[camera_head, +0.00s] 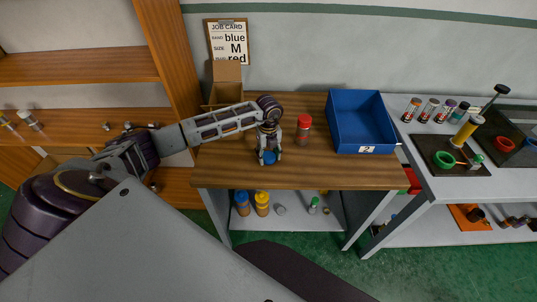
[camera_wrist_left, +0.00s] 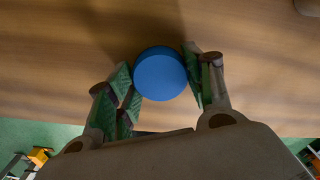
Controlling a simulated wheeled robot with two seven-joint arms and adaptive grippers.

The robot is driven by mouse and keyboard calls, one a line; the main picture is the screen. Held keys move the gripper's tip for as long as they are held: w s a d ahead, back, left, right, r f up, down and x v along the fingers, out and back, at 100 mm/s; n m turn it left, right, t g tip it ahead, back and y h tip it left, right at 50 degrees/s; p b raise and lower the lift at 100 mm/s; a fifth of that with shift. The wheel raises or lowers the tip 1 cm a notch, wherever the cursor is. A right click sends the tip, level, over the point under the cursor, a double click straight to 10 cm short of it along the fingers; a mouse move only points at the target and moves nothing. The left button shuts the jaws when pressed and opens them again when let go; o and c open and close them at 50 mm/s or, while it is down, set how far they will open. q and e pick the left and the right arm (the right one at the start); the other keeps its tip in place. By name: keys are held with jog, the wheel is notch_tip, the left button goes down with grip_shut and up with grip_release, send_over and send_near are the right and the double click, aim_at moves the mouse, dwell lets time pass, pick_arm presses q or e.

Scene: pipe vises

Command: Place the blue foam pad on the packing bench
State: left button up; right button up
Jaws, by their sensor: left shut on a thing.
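The blue foam pad (camera_head: 269,158) is a small round blue disc at the wooden packing bench (camera_head: 315,175), toward its front left. My left gripper (camera_head: 267,155) points down over the bench top and is shut on the pad. In the left wrist view, the pad (camera_wrist_left: 160,74) sits between the two fingers (camera_wrist_left: 162,82), above or on the wood. I cannot tell whether its underside touches the bench. My right gripper is not in view.
A red-capped jar (camera_head: 303,130) stands just right of the gripper. A blue bin (camera_head: 361,148) labelled 2 is at the bench's right, and an open cardboard box (camera_head: 225,85) at its back left. The front strip of the bench is clear. A grey table (camera_head: 440,188) with vises adjoins at right.

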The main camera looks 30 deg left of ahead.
aim_at(269, 156)
pick_arm(q)
jog(key=shift+f, duration=0.1)
jog(key=o, duration=0.7)
jog(key=shift+r, duration=0.5)
notch_tip(269, 156, up, 11)
jog(key=b, duration=0.1)
jog(key=shift+r+b, duration=0.15)
jog(key=shift+b, duration=0.2)
dwell(0.3)
